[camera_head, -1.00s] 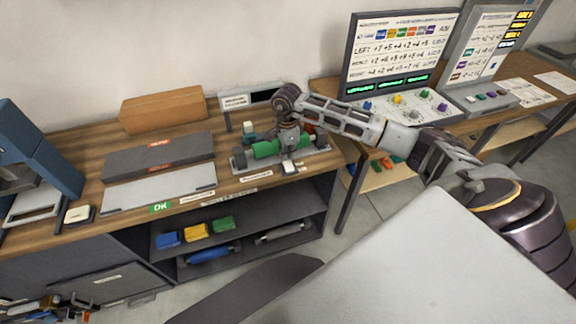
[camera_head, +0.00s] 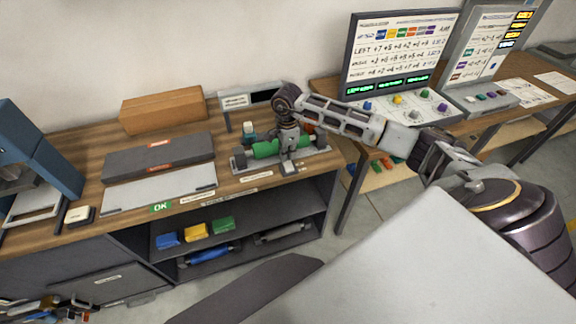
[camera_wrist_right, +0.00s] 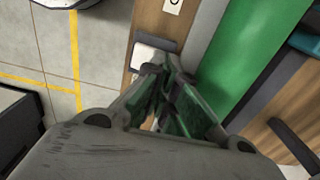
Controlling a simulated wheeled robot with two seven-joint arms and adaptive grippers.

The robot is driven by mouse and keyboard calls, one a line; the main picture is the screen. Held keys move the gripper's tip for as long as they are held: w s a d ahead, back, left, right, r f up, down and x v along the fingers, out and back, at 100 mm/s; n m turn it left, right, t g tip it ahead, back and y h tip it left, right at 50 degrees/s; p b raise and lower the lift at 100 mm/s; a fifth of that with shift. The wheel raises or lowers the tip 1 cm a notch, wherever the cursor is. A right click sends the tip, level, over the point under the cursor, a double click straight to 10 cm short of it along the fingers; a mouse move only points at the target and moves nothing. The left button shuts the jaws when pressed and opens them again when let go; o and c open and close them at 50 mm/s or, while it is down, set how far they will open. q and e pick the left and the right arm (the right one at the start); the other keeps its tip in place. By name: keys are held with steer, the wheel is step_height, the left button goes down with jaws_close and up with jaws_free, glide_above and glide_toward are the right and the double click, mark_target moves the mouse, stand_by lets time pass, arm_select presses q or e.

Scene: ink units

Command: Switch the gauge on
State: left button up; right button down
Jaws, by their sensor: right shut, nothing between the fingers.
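The gauge stands at the right end of the wooden bench, with a green roller (camera_head: 264,149) on a grey base (camera_head: 318,160) and a dark display (camera_head: 265,96) behind. A small white switch block (camera_head: 287,169) sits at the bench's front edge before the roller. It also shows in the wrist view (camera_wrist_right: 146,55). My right gripper (camera_head: 288,158) is shut and empty, pointing down just over the block. In the wrist view its fingertips (camera_wrist_right: 166,76) overlap the block's edge; I cannot tell whether they touch.
A grey case (camera_head: 160,158) and a cardboard-brown box (camera_head: 162,109) lie left on the bench. Blue, yellow and green blocks (camera_head: 196,231) sit on the shelf below. A console with coloured knobs (camera_head: 400,101) stands at the right.

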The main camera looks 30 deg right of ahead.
mark_target(287, 163)
steer(key=shift+f+b, duration=0.9)
steer(key=shift+f, duration=0.3)
stand_by(1.6)
steer(key=shift+r, duration=0.15)
steer(key=shift+r+p, duration=1.7)
steer(key=shift+r, duration=1.7)
steer(key=shift+a, duration=0.1)
